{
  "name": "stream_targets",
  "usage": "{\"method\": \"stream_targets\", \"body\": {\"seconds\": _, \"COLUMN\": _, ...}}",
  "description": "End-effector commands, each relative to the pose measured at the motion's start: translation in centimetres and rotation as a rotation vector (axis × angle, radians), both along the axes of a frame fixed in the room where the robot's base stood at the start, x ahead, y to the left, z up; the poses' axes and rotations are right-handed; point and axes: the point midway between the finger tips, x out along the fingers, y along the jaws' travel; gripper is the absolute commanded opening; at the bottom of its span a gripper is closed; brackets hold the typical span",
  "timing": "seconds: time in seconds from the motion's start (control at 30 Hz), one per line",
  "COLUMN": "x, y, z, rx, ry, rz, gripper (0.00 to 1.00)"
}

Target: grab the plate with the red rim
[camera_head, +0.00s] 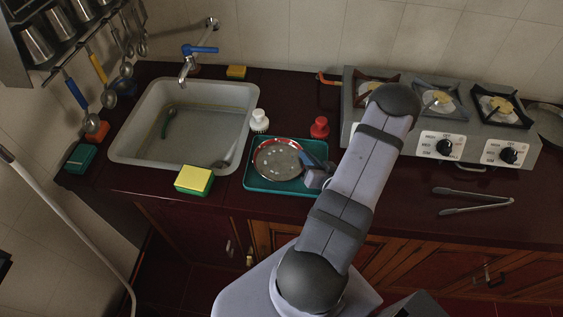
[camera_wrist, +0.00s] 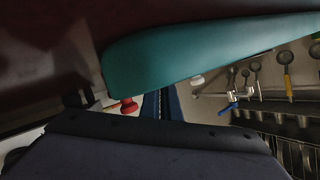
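The plate with the red rim (camera_head: 277,160) lies on a teal tray (camera_head: 262,186) on the dark counter, right of the sink. Its face is pale grey with small light spots. My gripper (camera_head: 305,160) is low at the plate's right edge and covers part of the rim. In the wrist view, the teal surface, likely the tray (camera_wrist: 200,58), fills the upper middle, and the plate cannot be made out. The blue fingers (camera_wrist: 164,98) show close together just below it. Whether they hold the rim is hidden.
A white-capped bottle (camera_head: 259,121) and a red-capped bottle (camera_head: 320,128) stand behind the tray. A yellow-green sponge (camera_head: 194,180) is left of it, by the sink (camera_head: 127,152). The stove (camera_head: 425,150) and tongs (camera_head: 475,203) are to the right.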

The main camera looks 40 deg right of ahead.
Motion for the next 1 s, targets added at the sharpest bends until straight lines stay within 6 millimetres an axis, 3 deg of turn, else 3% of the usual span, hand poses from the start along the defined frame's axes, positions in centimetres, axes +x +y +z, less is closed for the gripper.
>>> {"method": "stream_targets", "body": {"seconds": 0.47, "x": -0.1, "y": 0.0, "z": 0.5, "rx": 0.003, "ry": 0.008, "rz": -0.001, "gripper": 0.0}}
{"method": "stream_targets", "body": {"seconds": 1.0, "x": 0.0, "y": 0.0, "z": 6.7, "rx": -0.002, "ry": 0.001, "rz": 0.0, "gripper": 0.0}}
